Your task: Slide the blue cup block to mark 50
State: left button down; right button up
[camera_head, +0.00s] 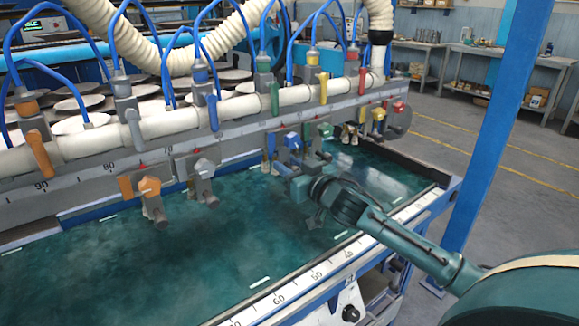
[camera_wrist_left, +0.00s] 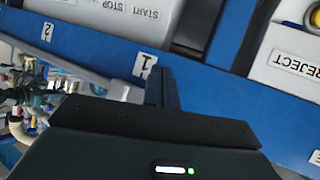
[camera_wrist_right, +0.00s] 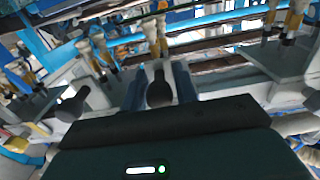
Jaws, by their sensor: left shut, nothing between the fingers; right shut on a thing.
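The blue cup block (camera_head: 291,141) hangs on the long grey rail above the wet green table, between the orange and grey blocks on the left and a green block on the right. My right gripper (camera_head: 302,187) reaches it from the front. In the right wrist view its fingers (camera_wrist_right: 160,88) are shut on a dark grey knob, which appears to belong to the blue block. The mark beside the block is not readable. My left gripper (camera_wrist_left: 162,88) is shut and empty, in front of a blue panel, and is out of the head view.
An orange block (camera_head: 148,187) and a grey block (camera_head: 204,168) hang to the left; a green block (camera_head: 325,131) is close on the right, with yellow and red blocks beyond. The rail scale (camera_head: 75,181) shows 90 and 80. The front-edge scale (camera_head: 318,276) shows 60, 50 and 40.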

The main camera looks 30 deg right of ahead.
grip_shut()
jog(key=a+p, duration=0.1)
jog(key=a, duration=0.4)
jog(key=shift+s, duration=0.2)
jog(key=o, duration=0.8)
grip_release()
jog(key=s, duration=0.8)
jog(key=s+d+b, duration=0.1)
jog(key=s, duration=0.4)
jog(key=shift+s, duration=0.1)
